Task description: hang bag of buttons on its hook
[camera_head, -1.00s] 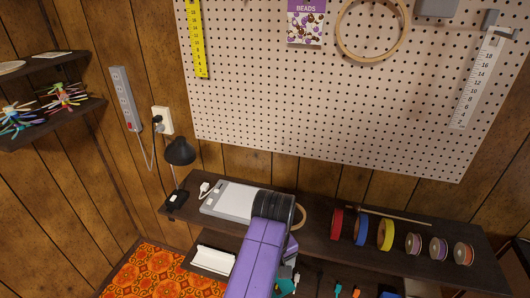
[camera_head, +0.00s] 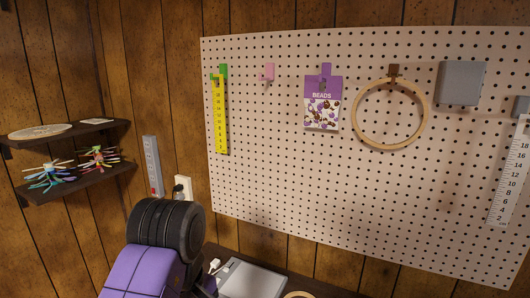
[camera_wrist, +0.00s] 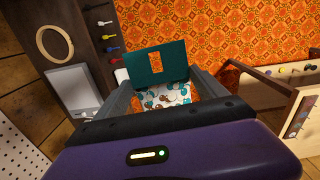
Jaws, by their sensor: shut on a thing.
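The bag of buttons (camera_wrist: 166,94) shows in the wrist view. It has a teal header card (camera_wrist: 140,66) with a slot, and a clear lower part with teal, white and brown buttons. My gripper (camera_wrist: 160,92) is shut on it. In the head view my purple and black arm is at the lower left, and the gripper and bag are hidden. On the pegboard (camera_head: 350,190) a pink hook (camera_head: 268,73) is empty. A green hook (camera_head: 222,71) holds a yellow ruler (camera_head: 221,120), and a purple hook (camera_head: 326,72) holds a bag of beads (camera_head: 321,108).
A wooden hoop (camera_head: 428,115) hangs on a brown hook, with a grey block (camera_head: 462,83) and a white ruler (camera_head: 508,180) to its right. Dark corner shelves (camera_head: 100,177) hold colourful items at left. A power strip (camera_head: 152,165) is on the wall.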

